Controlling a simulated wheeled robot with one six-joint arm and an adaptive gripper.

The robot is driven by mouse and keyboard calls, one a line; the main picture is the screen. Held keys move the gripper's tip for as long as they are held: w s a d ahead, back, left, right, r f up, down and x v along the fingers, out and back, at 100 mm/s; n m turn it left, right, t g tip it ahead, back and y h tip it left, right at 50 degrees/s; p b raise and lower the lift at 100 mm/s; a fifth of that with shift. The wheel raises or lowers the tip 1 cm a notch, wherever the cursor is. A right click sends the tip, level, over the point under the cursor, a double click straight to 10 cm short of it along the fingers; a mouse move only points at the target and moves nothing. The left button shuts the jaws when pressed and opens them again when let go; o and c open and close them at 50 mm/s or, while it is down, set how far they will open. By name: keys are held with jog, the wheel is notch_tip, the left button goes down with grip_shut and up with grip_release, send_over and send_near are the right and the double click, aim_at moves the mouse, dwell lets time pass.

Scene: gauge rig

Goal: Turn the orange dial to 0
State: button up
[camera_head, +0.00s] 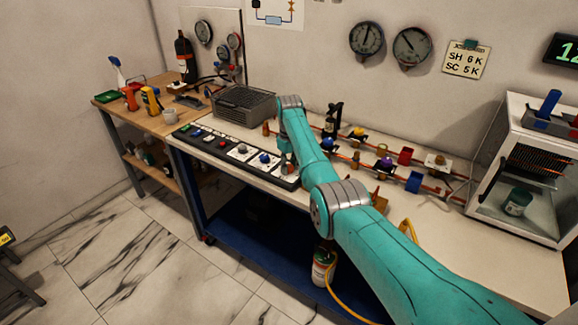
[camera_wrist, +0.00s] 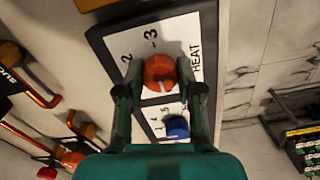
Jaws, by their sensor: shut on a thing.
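The orange dial (camera_wrist: 159,70) sits on a white scale plate (camera_wrist: 125,42) marked "HEAT" in the wrist view. The figures 2 and 3 show on the plate; I see no 0, and part of the scale is hidden. A pale mark shows on the dial's lower side. My gripper (camera_wrist: 160,76) is over the plate, with its two fingers shut on the dial from left and right.
A blue dial (camera_wrist: 176,127) on its own plate is close below the orange one in the wrist view. Pipes with coloured valves (camera_head: 385,164) run along the bench behind my arm. A grey wire basket (camera_head: 243,105) stands behind the panel. The floor in front is clear.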

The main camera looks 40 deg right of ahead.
aim_at(289, 167)
jog(key=o, duration=1.1)
jog(key=shift+o, duration=0.2)
jog(key=shift+r, duration=0.1)
notch_tip(289, 167, up, 12)
jog(key=shift+s, duration=0.1)
